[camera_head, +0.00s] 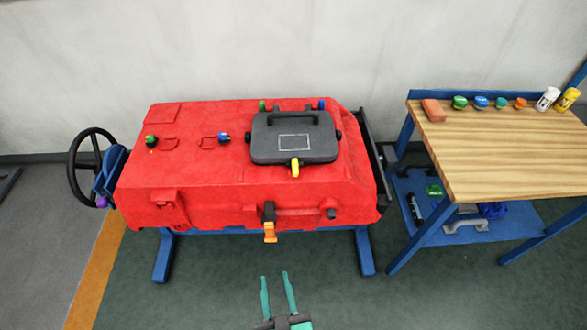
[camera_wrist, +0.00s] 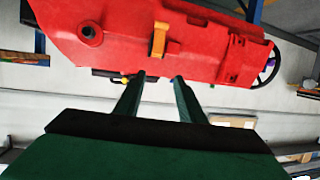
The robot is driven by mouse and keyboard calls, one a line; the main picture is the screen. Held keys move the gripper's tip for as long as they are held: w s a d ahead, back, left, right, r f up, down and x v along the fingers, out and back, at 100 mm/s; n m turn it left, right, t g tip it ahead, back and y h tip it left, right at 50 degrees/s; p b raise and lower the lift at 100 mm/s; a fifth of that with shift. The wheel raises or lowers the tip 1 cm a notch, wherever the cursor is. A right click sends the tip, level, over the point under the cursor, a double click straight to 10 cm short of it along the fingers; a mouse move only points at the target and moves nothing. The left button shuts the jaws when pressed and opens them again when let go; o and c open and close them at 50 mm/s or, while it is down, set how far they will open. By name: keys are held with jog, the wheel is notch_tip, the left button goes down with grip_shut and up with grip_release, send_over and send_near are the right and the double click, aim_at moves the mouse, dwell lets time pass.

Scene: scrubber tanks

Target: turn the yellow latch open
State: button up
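The yellow latch (camera_head: 295,168) sits at the front edge of the black lid (camera_head: 294,138) on top of the red tank (camera_head: 210,180). It points toward the front of the tank. In the wrist view a small yellow piece (camera_wrist: 125,79) shows under the tank's edge, partly hidden by my left finger; it may be the latch. My gripper (camera_head: 276,277) is open and empty, in front of the tank and apart from it. The wrist view shows its two green fingers (camera_wrist: 161,77) spread, with the red tank (camera_wrist: 200,50) beyond them.
An orange-handled valve (camera_head: 269,232) hangs on the tank's front, near my gripper; it shows orange in the wrist view (camera_wrist: 159,40). A black handwheel (camera_head: 72,170) is at the left. A wooden workbench (camera_head: 500,155) with several small items stands at the right. The floor in front is clear.

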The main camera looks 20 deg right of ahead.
jog(key=w+d+r+m+h, duration=0.1)
jog(key=w+d+r, duration=0.15)
jog(key=w, duration=0.45)
jog(key=w+d+r, duration=0.1)
jog(key=w+d, duration=0.3)
jog(key=w, duration=0.2)
jog(key=m+g+h, duration=0.1)
send_near(295, 169)
jog(key=x, duration=0.9)
jog(key=shift+w+d+f, duration=0.1)
jog(key=shift+w+d, duration=0.1)
jog(key=shift+w, duration=0.15)
jog(key=shift+g, duration=0.3)
grip_shut()
